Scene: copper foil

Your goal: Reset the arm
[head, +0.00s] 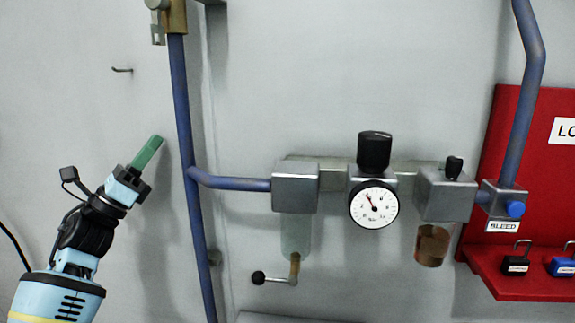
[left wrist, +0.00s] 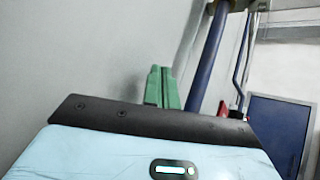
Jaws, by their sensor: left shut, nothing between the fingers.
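My left arm comes in from the lower left in the head view. Its gripper (head: 148,153) has green fingers that are shut with nothing between them. It points up and to the right, just left of the vertical blue pipe (head: 183,120). In the left wrist view the two green fingers (left wrist: 162,88) stand side by side, with the blue pipe (left wrist: 207,62) to their right. My right gripper is not in either view.
A wall assembly with a round gauge (head: 374,206), a black knob (head: 374,150) and a lever handle (head: 274,279) is right of the pipe. A red board (head: 500,140) with padlocks (head: 515,265) is at far right. A small hook (head: 122,70) is on the wall.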

